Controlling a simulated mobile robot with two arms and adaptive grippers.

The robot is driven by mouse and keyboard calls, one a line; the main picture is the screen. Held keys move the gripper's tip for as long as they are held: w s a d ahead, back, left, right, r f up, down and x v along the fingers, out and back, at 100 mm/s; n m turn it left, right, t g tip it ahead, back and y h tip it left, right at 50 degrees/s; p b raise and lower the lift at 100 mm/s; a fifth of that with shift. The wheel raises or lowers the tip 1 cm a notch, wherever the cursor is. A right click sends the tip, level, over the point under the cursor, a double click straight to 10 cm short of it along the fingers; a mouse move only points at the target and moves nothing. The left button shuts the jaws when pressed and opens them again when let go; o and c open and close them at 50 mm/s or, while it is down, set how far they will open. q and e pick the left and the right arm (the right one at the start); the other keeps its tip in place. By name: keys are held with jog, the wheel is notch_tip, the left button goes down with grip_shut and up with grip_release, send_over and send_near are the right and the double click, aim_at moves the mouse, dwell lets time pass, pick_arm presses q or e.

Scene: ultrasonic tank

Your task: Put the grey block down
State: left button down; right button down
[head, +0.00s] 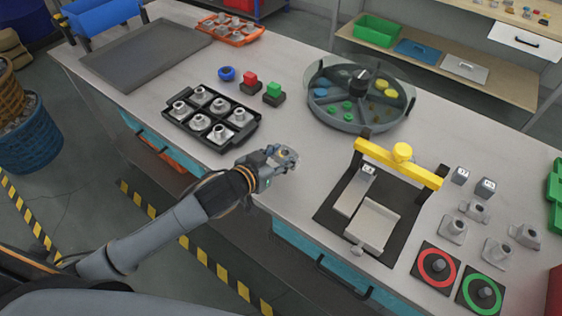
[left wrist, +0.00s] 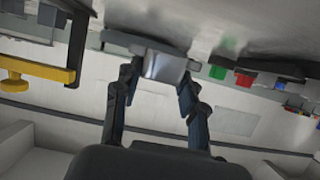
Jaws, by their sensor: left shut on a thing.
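My left gripper (head: 281,158) is above the table's front part, between the black tray and the yellow-barred fixture. In the left wrist view the gripper (left wrist: 157,82) has its two fingers on either side of a grey block (left wrist: 165,65) and is shut on it. In the head view the block is mostly hidden by the fingers. Whether the block touches the table is hard to tell. My right gripper is not in view.
A black tray (head: 236,142) with several metal parts lies left of the gripper. The fixture with a yellow bar (head: 425,177) stands to the right, with small grey cubes (head: 460,176) beyond it. A round divided tank (head: 343,124) is behind. The tabletop (head: 300,190) around the gripper is clear.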

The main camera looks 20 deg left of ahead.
aim_at(281, 163)
pick_arm(q)
jog(key=shift+w+f, duration=0.2)
jog(key=shift+f, duration=0.05)
jog(key=shift+w+a+f+p, duration=0.15)
jog(key=shift+f+p, duration=0.25)
jog(key=shift+f, duration=1.4)
jog(key=shift+f, duration=0.15)
jog(key=c, duration=0.8)
grip_release()
jog(key=shift+o, duration=0.2)
